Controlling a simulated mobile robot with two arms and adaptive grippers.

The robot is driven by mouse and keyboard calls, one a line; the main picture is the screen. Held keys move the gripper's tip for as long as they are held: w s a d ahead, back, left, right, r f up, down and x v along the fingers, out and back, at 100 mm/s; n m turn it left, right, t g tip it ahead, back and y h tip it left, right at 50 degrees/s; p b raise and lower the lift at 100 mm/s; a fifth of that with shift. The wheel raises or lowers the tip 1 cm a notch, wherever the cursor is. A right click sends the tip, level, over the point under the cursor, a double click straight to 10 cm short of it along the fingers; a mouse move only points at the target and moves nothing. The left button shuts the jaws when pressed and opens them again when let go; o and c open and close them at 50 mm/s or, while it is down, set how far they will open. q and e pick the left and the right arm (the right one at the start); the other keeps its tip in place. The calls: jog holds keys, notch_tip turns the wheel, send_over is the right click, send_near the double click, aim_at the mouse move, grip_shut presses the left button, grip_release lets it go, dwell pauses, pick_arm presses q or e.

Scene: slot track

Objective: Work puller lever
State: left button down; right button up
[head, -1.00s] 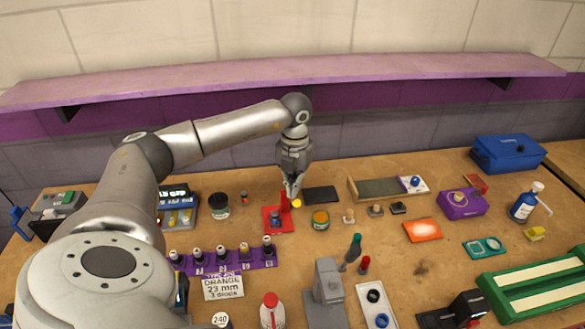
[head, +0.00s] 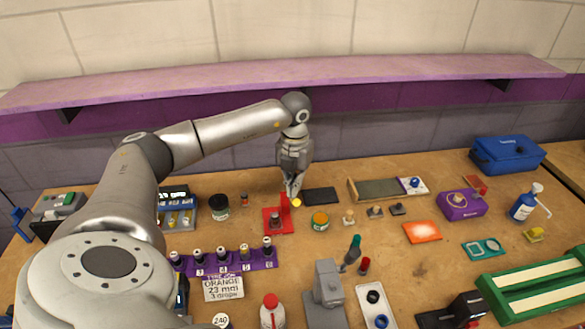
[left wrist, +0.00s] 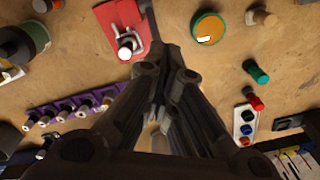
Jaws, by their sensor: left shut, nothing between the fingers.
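A red fixture (head: 271,221) stands on the bench with a flat red base, an upright red part and a small metal fitting. My left gripper (head: 292,194) points down, shut and empty, right beside the upright and the knob. I cannot tell whether it touches them. The fingers (left wrist: 160,55) hide part of the fixture in the wrist view.
An orange-lidded jar (head: 320,220) stands just right of the fixture, a dark pad (head: 321,195) behind it. A purple rack of small bottles (head: 232,263) is in front at left.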

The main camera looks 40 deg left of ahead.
pick_arm(q)
jog(key=shift+w+a+r+p, duration=0.25)
jog(key=shift+a+r+p, duration=0.1)
jog(key=shift+r, duration=0.3)
jog(key=shift+w+a+r+p, duration=0.2)
jog(key=shift+r+p, duration=0.15)
jog(key=shift+r, duration=0.25)
jog(key=shift+w+a+r+p, duration=0.25)
jog(key=shift+a+r+p, duration=0.1)
jog(key=shift+r, duration=0.4)
jog(key=w+a+r+p, duration=0.3)
jog(key=r+p, duration=0.2)
jog(key=r, duration=0.3)
jog(key=shift+a, duration=0.4)
jog(key=shift+s, duration=0.1)
jog(key=shift+p, duration=0.35)
